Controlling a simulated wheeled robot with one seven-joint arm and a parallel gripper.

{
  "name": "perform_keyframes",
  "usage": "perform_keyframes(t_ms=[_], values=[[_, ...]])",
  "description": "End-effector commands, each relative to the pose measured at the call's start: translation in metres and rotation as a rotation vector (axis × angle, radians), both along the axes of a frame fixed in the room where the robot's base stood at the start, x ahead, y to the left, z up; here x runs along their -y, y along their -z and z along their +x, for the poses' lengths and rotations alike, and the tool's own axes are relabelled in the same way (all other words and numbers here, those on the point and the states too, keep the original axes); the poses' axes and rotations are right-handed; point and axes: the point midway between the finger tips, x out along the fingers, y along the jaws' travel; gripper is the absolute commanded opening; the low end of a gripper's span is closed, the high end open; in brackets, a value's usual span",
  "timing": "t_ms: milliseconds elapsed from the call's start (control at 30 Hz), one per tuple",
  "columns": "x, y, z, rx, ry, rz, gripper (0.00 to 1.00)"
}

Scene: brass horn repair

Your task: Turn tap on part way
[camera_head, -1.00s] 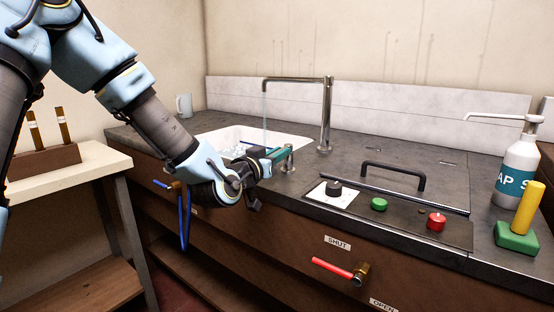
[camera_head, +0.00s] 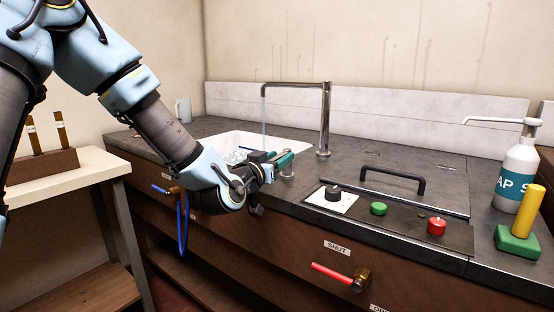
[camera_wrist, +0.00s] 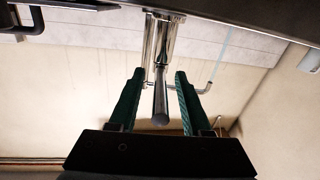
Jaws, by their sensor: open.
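A short metal tap control (camera_head: 288,173) stands on the counter in front of the tap, partly hidden by my gripper. My gripper (camera_head: 283,158) is at this control, its green fingers open. In the wrist view, a round-ended metal lever (camera_wrist: 160,112) lies between the open fingers (camera_wrist: 159,76). A gap shows on both sides of the lever there.
To the right are a black handle (camera_head: 393,175), a panel with a black knob (camera_head: 333,193), green button (camera_head: 379,208) and red button (camera_head: 437,225). A soap bottle (camera_head: 518,175) stands further right. Below is a red-handled valve (camera_head: 335,273).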

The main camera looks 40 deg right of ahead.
Motion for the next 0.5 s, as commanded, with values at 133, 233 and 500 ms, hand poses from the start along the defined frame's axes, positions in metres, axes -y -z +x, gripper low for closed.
perform_keyframes(t_ms=[133, 233, 500], values=[[-0.009, 0.001, -0.004, 0.001, 0.000, 0.002, 0.48], [-0.024, 0.001, -0.010, 0.003, 0.000, 0.001, 0.48], [-0.079, 0.003, -0.034, 0.005, -0.001, 0.000, 0.48]])
